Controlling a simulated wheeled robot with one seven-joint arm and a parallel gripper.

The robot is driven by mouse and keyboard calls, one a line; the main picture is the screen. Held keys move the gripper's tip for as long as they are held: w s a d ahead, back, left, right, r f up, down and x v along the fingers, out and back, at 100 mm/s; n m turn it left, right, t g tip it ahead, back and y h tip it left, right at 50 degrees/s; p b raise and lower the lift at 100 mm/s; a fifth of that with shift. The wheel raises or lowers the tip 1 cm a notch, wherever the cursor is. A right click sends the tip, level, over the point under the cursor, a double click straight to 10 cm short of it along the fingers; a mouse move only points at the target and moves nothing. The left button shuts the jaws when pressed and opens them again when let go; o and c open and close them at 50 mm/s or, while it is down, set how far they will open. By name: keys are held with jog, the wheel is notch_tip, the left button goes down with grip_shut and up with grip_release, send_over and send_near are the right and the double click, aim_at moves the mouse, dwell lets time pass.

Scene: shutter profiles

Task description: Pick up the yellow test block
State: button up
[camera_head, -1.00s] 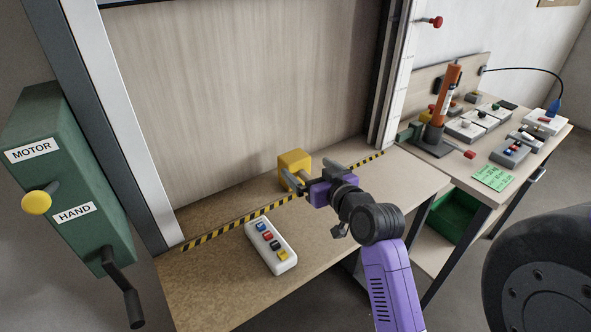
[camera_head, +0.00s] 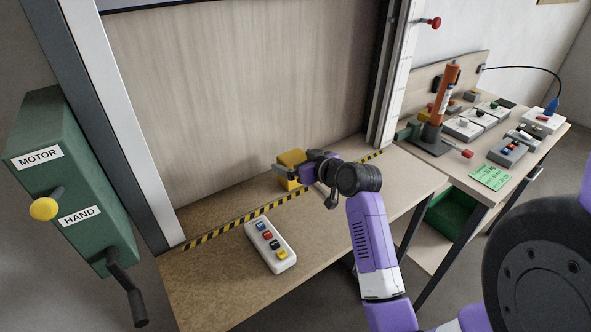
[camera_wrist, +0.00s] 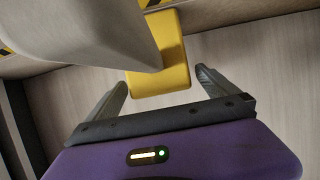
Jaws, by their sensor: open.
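The yellow test block (camera_head: 291,160) sits on the wooden bench, behind the black-and-yellow striped line and close to the upright panel. My gripper (camera_head: 295,175) is at the block in the head view and partly covers it. The fingers look empty. A large grey shape in the wrist view hides the block's left part. I cannot tell whether a finger touches the block.
A white button box (camera_head: 270,245) lies on the bench in front of the striped line (camera_head: 236,224). A green MOTOR/HAND box (camera_head: 75,180) with a yellow knob and crank stands at left. A side table at right holds an orange tool (camera_head: 445,95) and several small boxes.

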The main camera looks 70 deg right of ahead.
jog(key=shift+w+d+f, duration=0.15)
jog(key=shift+w, duration=0.05)
jog(key=c, duration=1.5)
